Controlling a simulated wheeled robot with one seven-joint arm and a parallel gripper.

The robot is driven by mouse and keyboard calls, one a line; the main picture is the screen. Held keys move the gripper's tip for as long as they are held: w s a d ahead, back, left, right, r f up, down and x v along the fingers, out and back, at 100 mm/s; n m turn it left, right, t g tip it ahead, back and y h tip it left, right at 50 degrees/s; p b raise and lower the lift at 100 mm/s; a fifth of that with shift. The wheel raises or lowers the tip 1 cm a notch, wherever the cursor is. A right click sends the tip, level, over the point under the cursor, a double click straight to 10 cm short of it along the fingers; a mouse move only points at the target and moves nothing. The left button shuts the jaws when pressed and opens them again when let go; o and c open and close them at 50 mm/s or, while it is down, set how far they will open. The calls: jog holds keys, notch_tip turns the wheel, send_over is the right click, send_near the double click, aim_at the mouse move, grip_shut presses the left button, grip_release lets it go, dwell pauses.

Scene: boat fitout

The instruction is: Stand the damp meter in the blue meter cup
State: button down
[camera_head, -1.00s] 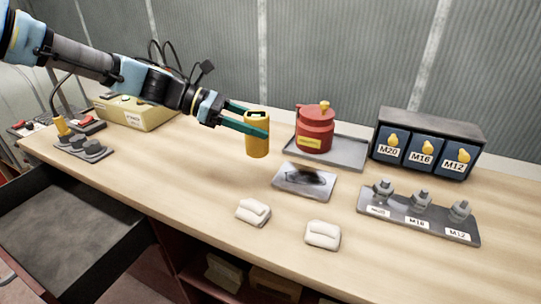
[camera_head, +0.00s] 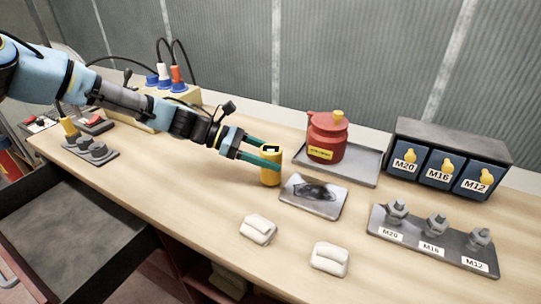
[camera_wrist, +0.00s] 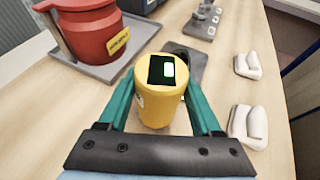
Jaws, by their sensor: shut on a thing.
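The damp meter (camera_head: 270,173) is a yellow cylinder with a dark top. In the wrist view the meter (camera_wrist: 155,100) shows a small lit green display in that dark top. My gripper (camera_head: 266,157) has its green fingers shut on the meter, one on each side, and holds it about upright. The meter is just left of the dark-stained grey mat, low over the bench; I cannot tell whether its base touches the wood. I cannot make out a blue meter cup in either view.
A red can (camera_head: 327,135) stands on a grey tray (camera_head: 362,172) behind the mat (camera_head: 314,196). Blue bins (camera_head: 441,166) and a fitting rack (camera_head: 432,240) are right. Two white blocks (camera_head: 258,229) lie in front. An open drawer (camera_head: 70,215) is front left.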

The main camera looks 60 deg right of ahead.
jog(key=shift+f, duration=0.4)
jog(key=shift+f, duration=0.1)
jog(key=shift+c, duration=0.3)
grip_release()
jog(key=b+v, duration=0.3)
jog(key=v, duration=0.9)
jog(key=shift+r, duration=0.2)
